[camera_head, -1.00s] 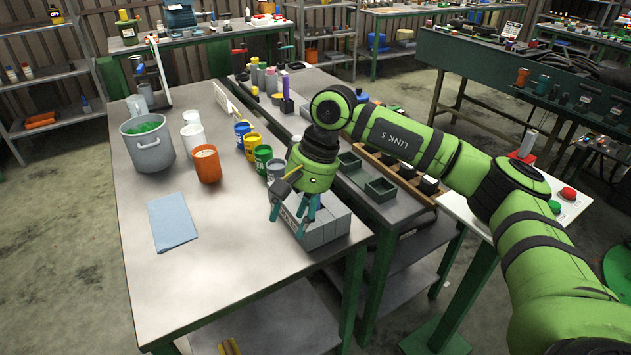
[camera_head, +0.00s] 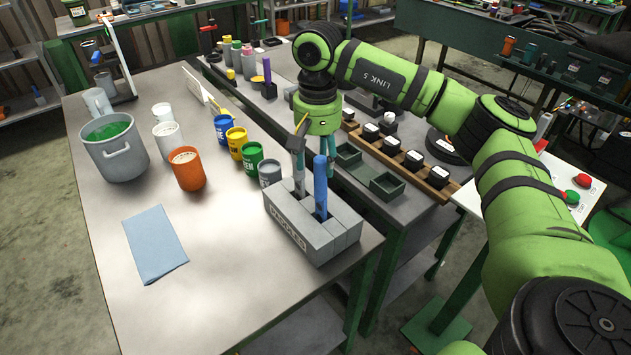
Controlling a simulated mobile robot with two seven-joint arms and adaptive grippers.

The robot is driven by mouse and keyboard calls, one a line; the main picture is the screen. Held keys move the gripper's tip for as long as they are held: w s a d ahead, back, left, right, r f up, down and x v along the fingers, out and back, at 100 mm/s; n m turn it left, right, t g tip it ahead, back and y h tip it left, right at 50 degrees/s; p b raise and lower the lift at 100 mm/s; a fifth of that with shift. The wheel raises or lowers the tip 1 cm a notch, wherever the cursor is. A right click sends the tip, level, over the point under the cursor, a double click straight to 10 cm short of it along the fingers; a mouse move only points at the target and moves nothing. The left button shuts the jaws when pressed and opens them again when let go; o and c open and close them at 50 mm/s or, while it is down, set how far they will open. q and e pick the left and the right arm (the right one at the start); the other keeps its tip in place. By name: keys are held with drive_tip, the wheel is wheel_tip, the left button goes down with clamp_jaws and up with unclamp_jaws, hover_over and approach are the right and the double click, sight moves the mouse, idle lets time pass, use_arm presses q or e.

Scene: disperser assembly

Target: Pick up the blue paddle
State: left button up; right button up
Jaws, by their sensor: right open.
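The blue paddle (camera_head: 321,190) stands upright in a slot of the grey paddle holder (camera_head: 318,246) near the right edge of the front table. Another slot in the holder looks dark and empty. The paddle's lower end is hidden in the holder. My right gripper (camera_head: 314,172) points down just above the holder, its teal fingers open and apart. The paddle shows in front of and between the fingers. I cannot tell whether they touch it. My left gripper is not in view.
A row of coloured cups (camera_head: 253,158) stands left of the holder, with an orange cup (camera_head: 187,170) and a grey pot (camera_head: 115,155) further left. A blue cloth (camera_head: 155,244) lies at the front. Green trays (camera_head: 387,186) sit on the table to the right.

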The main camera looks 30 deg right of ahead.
sight(322, 196)
drive_tip(key=s+f+p, duration=0.2)
drive_tip(key=shift+d+f, duration=0.1)
drive_tip(key=shift+f, duration=0.25)
wheel_tip(322, 196, down, 2)
drive_tip(key=shift+f+p, duration=0.2)
drive_tip(key=shift+p, duration=0.1)
drive_tip(key=shift+w+f, duration=0.15)
drive_tip(key=shift+f, duration=0.15)
drive_tip(key=shift+c, duration=1.2)
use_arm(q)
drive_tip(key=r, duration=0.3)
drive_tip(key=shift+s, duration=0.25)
use_arm(e)
clamp_jaws()
